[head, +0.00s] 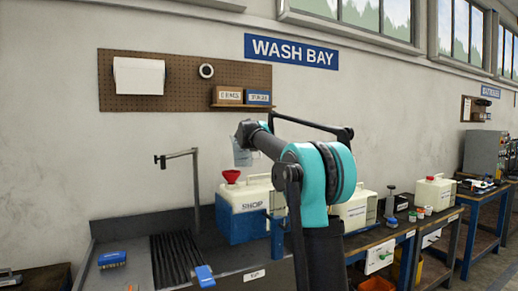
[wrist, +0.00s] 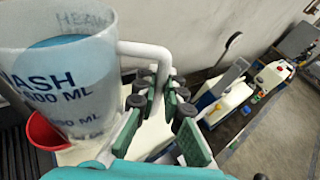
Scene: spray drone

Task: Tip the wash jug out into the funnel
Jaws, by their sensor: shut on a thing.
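The wash jug (wrist: 60,85) is a translucent measuring jug with blue markings and blue liquid inside, large at the left of the wrist view. In the head view the jug (head: 242,156) hangs in the air near the wall, looking roughly upright. My gripper (wrist: 160,100) is shut on its white handle; in the head view my gripper (head: 245,132) is small, at the jug's top. The red funnel (head: 231,176) stands on top of the white and blue SHOP tank (head: 240,229), just below and slightly left of the jug. In the wrist view the funnel (wrist: 43,130) is partly hidden behind the jug.
The tank stands at the wash bay sink (head: 140,262), beside a thin metal post (head: 195,190). Blue brushes (head: 112,258) lie around the sink. To the right are another white tank (head: 355,211) and a bench with small items. The pegboard (head: 185,82) hangs behind.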

